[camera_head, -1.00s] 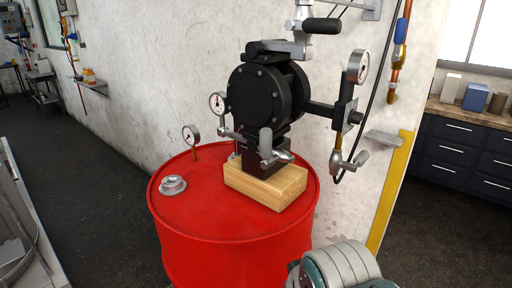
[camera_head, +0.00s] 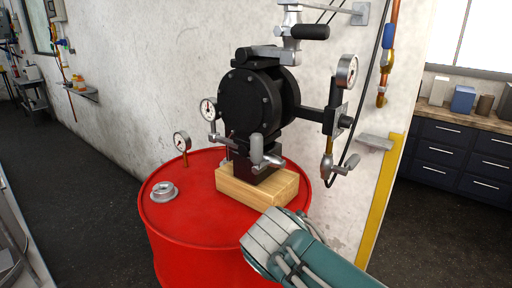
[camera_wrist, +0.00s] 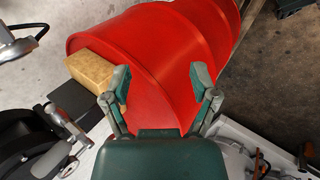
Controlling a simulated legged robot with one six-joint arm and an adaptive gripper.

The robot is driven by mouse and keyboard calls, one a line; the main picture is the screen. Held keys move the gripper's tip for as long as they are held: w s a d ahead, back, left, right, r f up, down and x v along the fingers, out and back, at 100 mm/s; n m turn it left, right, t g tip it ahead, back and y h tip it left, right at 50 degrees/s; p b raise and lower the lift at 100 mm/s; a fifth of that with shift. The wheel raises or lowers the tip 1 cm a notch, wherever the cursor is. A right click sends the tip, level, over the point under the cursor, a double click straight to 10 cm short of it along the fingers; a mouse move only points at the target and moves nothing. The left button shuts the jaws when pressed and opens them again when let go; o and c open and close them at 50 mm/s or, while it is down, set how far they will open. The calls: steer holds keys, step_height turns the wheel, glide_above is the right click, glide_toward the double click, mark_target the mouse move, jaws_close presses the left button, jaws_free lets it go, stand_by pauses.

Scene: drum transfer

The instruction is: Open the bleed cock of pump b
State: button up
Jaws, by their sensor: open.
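A black pump (camera_head: 252,98) stands on a wooden block on the red drum (camera_head: 185,215) in the head view. A small cock with a grey lever (camera_head: 257,149) sits low on its front. Another grey-handled cock (camera_head: 346,163) hangs under the right gauge. No label shows which is the bleed cock, or whether this is pump b. In the wrist view my gripper (camera_wrist: 161,82) is open and empty, its fingers spread over the red drum. The pump is partly visible at the lower left (camera_wrist: 28,135). My arm covers the drum's right front in the head view.
The wooden block (camera_head: 262,190) lies under the pump. Gauges stand left (camera_head: 208,109) and right (camera_head: 346,71) of it. A black-gripped lever (camera_head: 308,32) sticks out on top. A metal bung (camera_head: 163,191) rises from the drum's left top. Copper piping (camera_head: 387,65) runs down the wall.

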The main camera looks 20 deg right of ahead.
steer(key=w+r+n+h, duration=0.3)
steer(key=w+n, duration=0.1)
steer(key=n, duration=0.1)
steer(key=n+t+h, duration=0.5)
steer(key=n+t, duration=0.3)
steer(key=n, duration=0.5)
glide_toward(253, 148)
steer(key=x, duration=1.1)
steer(key=shift+w+d, duration=0.2)
jaws_close()
